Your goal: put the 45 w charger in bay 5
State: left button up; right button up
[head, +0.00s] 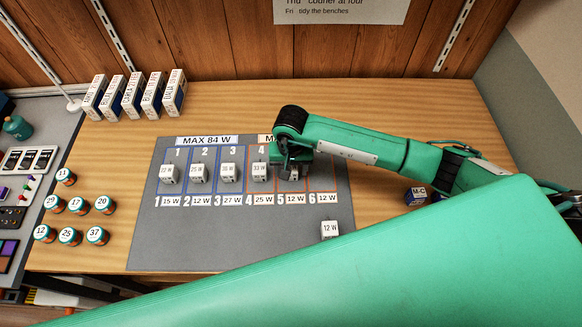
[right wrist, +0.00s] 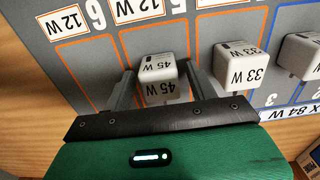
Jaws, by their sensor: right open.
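In the right wrist view my right gripper (right wrist: 158,88) is open, with one finger on each side of the charger. I cannot tell whether the fingers touch it. My left gripper is not in view.
The 33 W charger (head: 260,171) stands beside it in bay 4, and bays 1 to 3 hold chargers too. A 12 W charger (head: 330,229) sits at the mat's (head: 230,250) lower right. Bay 6 (head: 322,178) looks empty. Numbered jars (head: 76,205) stand left.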

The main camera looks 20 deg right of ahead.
aim_at(291, 167)
notch_tip(291, 167, up, 12)
jog(key=b, duration=0.3)
jog(key=shift+f, duration=0.15)
dwell(0.4)
